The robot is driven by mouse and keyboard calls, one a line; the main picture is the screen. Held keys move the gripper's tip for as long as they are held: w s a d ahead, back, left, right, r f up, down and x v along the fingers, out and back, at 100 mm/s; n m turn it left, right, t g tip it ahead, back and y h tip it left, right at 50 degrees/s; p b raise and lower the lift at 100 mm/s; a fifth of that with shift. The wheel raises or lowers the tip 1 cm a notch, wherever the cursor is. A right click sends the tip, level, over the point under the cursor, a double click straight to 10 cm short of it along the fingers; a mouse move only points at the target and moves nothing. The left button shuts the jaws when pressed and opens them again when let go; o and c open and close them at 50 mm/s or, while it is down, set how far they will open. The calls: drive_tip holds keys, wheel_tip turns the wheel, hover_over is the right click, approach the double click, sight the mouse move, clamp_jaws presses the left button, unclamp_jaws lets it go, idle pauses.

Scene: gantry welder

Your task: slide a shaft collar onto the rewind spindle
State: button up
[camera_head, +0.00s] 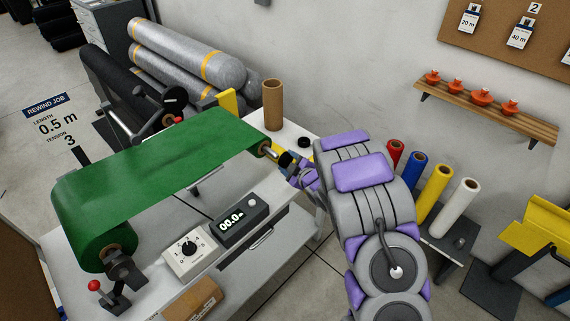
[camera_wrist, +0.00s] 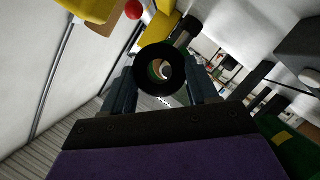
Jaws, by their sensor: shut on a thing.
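My gripper (camera_head: 290,165) is at the right end of the green web, close to the metal stub of the rewind spindle (camera_head: 271,153). In the wrist view my gripper (camera_wrist: 160,92) is shut on a black shaft collar (camera_wrist: 143,80), a thick ring facing the camera between the two fingers. Through its hole I see brown and green, like the core and its web, with a pale part. The collar looks roughly in line with the core's end. Whether the spindle tip is inside the hole I cannot tell. In the head view the fingers mostly hide the collar.
The green web (camera_head: 160,150) runs over the table to a lower roll (camera_head: 105,240). A brown cardboard tube (camera_head: 272,104) and a small black round part (camera_head: 304,142) stand behind my gripper. A control box (camera_head: 190,252) and display (camera_head: 240,220) sit in front. Coloured rolls (camera_head: 432,195) stand right.

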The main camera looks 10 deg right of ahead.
sight(272, 154)
drive_tip(key=shift+w+a, duration=0.15)
drive_tip(key=shift+a, duration=0.5)
drive_tip(key=shift+w+a, duration=0.15)
drive_tip(key=shift+a, duration=0.5)
drive_tip(key=shift+w+d, duration=0.4)
drive_tip(key=shift+d, duration=0.2)
drive_tip(key=shift+w+a, duration=0.55)
drive_tip(key=shift+a, duration=0.35)
drive_tip(key=shift+w+d, duration=0.1)
drive_tip(key=shift+w, duration=0.15)
drive_tip(key=shift+w+a, duration=0.55)
drive_tip(key=shift+w, duration=0.05)
drive_tip(key=shift+w+a, duration=0.65)
drive_tip(key=shift+w, duration=0.2)
